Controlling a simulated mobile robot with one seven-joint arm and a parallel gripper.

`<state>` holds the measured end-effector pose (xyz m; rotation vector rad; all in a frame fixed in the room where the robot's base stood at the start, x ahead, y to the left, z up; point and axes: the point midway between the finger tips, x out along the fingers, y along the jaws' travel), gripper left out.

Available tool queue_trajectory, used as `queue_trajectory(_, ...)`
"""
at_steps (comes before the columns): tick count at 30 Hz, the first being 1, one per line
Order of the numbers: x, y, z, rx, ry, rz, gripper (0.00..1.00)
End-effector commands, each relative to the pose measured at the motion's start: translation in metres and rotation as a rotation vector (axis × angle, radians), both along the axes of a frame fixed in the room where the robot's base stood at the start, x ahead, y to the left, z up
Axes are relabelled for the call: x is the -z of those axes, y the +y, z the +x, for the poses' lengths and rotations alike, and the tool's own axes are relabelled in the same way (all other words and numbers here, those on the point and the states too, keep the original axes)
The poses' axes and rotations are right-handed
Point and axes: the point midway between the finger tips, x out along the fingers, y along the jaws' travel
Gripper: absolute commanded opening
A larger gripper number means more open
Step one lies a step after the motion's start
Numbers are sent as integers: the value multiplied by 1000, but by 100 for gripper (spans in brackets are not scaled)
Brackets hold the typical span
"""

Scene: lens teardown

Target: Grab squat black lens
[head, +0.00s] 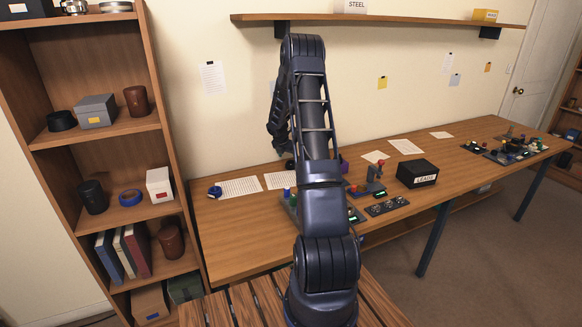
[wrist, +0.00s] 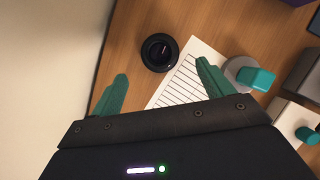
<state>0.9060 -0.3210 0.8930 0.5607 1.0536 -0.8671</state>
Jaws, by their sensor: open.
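A squat black lens (wrist: 160,52), round with a dark glass centre, stands on the wooden table in the wrist view. It lies just beyond the fingertips, roughly between their lines, beside a lined paper sheet. My gripper (wrist: 162,70) has its two green fingers spread wide with nothing between them. How high the fingers are above the table is hard to tell. In the head view a small dark shape (head: 290,164) beside my arm may be the same lens. My arm hides the gripper there.
Teal-knobbed parts (wrist: 256,79) stand close to the right finger in the wrist view. A pale wall (wrist: 50,60) is at the left. A bookcase (head: 165,160) stands left.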

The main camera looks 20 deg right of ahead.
Motion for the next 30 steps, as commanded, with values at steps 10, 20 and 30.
queue_trajectory(10, 25, -8, 6, 0, 1, 0, 80)
queue_trajectory(20, 59, -21, 15, 1, 0, 0, 80)
queue_trajectory(30, 60, -22, 15, 1, -1, 1, 54)
